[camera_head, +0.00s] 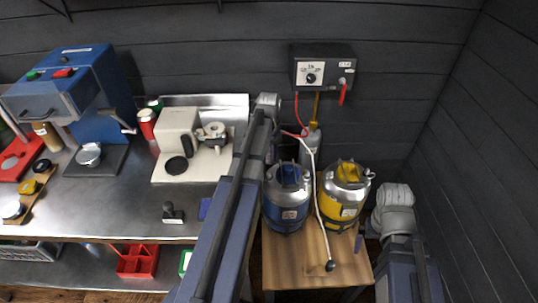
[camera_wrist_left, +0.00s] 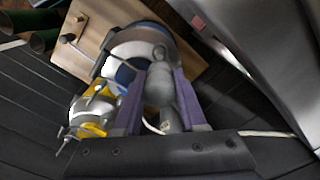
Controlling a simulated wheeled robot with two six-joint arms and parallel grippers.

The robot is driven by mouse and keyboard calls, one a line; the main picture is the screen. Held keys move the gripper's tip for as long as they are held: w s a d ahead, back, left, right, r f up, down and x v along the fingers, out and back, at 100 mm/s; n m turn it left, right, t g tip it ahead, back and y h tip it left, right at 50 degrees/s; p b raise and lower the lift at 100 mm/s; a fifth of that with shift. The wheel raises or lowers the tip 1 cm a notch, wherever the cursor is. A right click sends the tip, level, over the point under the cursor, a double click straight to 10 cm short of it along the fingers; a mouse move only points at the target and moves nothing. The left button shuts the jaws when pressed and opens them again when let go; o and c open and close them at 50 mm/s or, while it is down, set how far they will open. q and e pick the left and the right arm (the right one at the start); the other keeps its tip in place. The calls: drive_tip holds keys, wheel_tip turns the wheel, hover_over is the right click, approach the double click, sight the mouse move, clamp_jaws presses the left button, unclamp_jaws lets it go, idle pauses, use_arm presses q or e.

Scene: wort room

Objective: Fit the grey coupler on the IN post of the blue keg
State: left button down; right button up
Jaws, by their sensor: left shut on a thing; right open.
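The blue keg (camera_head: 286,217) stands upright on the left of a wooden stand; it also shows in the left wrist view (camera_wrist_left: 128,52). My left gripper (camera_head: 272,150) is over its back left side, mostly behind my own arm in the head view. In the left wrist view my left gripper (camera_wrist_left: 158,76) is shut on the grey coupler (camera_wrist_left: 161,92), with the keg just beyond. I cannot tell which post is the IN post, or whether the coupler touches it. My right gripper (camera_head: 362,240) is open and empty, right of the yellow keg (camera_head: 338,207).
A white hose (camera_head: 318,195) runs between the kegs to a dark end (camera_head: 330,266) on the wooden stand (camera_head: 300,262). A grey cylinder (camera_head: 308,150) stands behind the kegs, under a wall control box (camera_head: 323,68). A steel counter (camera_head: 110,205) is at left.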

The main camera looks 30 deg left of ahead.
sight(269, 172)
use_arm(q)
drive_tip(key=shift+f, duration=0.2)
drive_tip(key=shift+f+b, duration=2.25)
drive_tip(key=shift+b, duration=0.15)
drive_tip(key=shift+f+b, duration=1.65)
drive_tip(key=shift+f, duration=0.05)
idle(0.5)
drive_tip(key=shift+c, duration=2)
unclamp_jaws()
drive_tip(key=o, duration=0.4)
drive_tip(key=shift+r, duration=0.15)
